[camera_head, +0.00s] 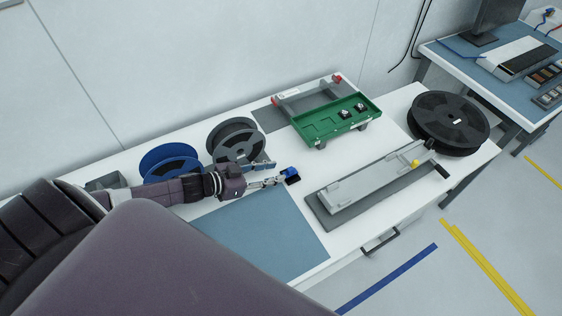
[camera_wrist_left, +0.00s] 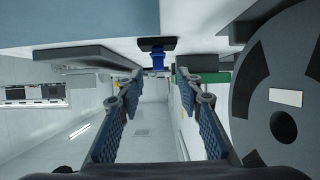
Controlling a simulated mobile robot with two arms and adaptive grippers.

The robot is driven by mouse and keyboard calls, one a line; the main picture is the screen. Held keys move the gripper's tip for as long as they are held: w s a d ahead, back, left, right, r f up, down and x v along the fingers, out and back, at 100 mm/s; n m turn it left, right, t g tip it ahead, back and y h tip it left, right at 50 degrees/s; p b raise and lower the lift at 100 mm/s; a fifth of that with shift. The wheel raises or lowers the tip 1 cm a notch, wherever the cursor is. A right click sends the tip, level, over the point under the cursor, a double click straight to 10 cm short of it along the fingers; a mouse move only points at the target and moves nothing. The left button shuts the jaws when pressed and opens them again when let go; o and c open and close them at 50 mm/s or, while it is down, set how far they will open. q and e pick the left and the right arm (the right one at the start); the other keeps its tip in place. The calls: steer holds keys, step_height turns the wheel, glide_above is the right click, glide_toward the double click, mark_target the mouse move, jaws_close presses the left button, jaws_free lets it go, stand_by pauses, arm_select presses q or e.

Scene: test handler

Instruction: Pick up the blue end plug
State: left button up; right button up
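The blue end plug (camera_head: 289,171) sits on a small black base (camera_head: 293,180) on the white table, near the back edge of the blue mat. My left gripper (camera_head: 272,175) is just left of the plug, low over the table and pointing at it. In the left wrist view the left gripper (camera_wrist_left: 158,78) is open, with nothing between its fingers. The plug (camera_wrist_left: 157,61) appears there beyond the fingertips, roughly centred between them, with its black base (camera_wrist_left: 157,44) above it in the upside-down picture. My right gripper is not in view.
A black reel (camera_head: 235,140) and a blue reel (camera_head: 168,160) stand behind my left arm. A green tray (camera_head: 322,128) is at the back, a grey fixture (camera_head: 350,187) to the right. The blue mat (camera_head: 255,240) is bare in front.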

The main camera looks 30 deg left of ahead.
mark_target(290, 169)
arm_select(q)
steer(key=shift+w+d+f+b, duration=0.3)
steer(key=shift+w+d+b, duration=0.15)
steer(key=shift+b, duration=0.15)
steer(key=shift+w+d+r+b, duration=0.15)
steer(key=shift+d+b, duration=0.1)
steer(key=shift+d, duration=0.15)
steer(key=shift+w+d+f+b, duration=0.1)
steer(key=shift+w+d+b, duration=0.1)
steer(key=shift+d, duration=0.2)
steer(key=shift+w+d+f+b, duration=0.1)
steer(key=shift+w+f+b, duration=0.15)
steer(key=shift+w+b, duration=0.25)
steer(key=shift+w+d+f+b, duration=0.1)
steer(key=shift+w+f+b, duration=0.15)
steer(key=shift+w+b, duration=0.2)
steer(key=x, duration=0.1)
steer(key=b+x, duration=0.1)
steer(key=shift+w+a, duration=0.1)
steer(key=shift+w, duration=0.25)
steer(key=c, duration=0.7)
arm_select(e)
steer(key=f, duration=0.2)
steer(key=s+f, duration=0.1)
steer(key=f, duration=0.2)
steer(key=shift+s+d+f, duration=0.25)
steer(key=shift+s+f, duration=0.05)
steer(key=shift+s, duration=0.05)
